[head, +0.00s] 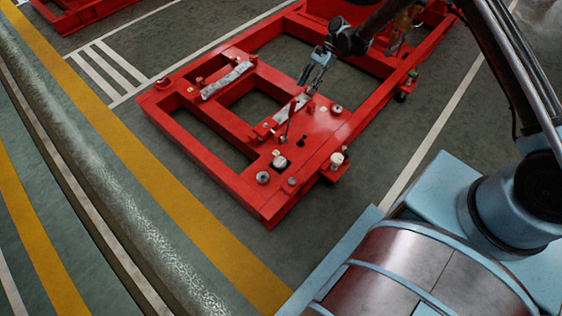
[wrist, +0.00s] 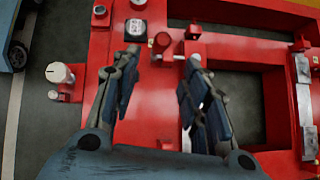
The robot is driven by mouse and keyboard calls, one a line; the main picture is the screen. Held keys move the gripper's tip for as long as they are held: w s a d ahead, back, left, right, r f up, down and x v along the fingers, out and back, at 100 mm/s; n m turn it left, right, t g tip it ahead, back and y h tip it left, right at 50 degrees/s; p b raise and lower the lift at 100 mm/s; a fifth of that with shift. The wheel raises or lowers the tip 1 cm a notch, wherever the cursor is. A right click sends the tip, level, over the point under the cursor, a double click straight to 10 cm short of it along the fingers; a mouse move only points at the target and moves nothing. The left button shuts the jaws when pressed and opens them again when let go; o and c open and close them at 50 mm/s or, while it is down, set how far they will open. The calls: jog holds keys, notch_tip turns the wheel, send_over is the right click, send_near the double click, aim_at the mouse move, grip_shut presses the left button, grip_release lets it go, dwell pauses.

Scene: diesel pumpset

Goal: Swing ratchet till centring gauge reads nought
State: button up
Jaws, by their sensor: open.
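My gripper (head: 307,75) hangs above the red frame, its fingers pointing down. In the wrist view its two fingers (wrist: 162,68) are apart, with nothing held between them. A round white dial on a black base (head: 279,161), likely the centring gauge, sits near the frame's front end. It also shows in the wrist view (wrist: 135,28), beyond the left finger. Its reading is too small to tell.
The red frame (head: 225,177) has several openings, bolts and pale metal strips (head: 228,80). A white-capped knob (head: 337,158) sits on a side bracket, left of the fingers in the wrist view (wrist: 57,73). A pipe (head: 110,170) runs along the left. Floor beside the frame is clear.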

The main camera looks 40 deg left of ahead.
jog(key=shift+s, duration=0.1)
jog(key=n+t, duration=0.7)
jog(key=t, duration=0.1)
send_near(293, 107)
jog(key=shift+y, duration=0.4)
jog(key=f, duration=0.7)
jog(key=a+f, duration=0.1)
jog(key=f, duration=0.3)
jog(key=shift+f, duration=0.1)
grip_shut()
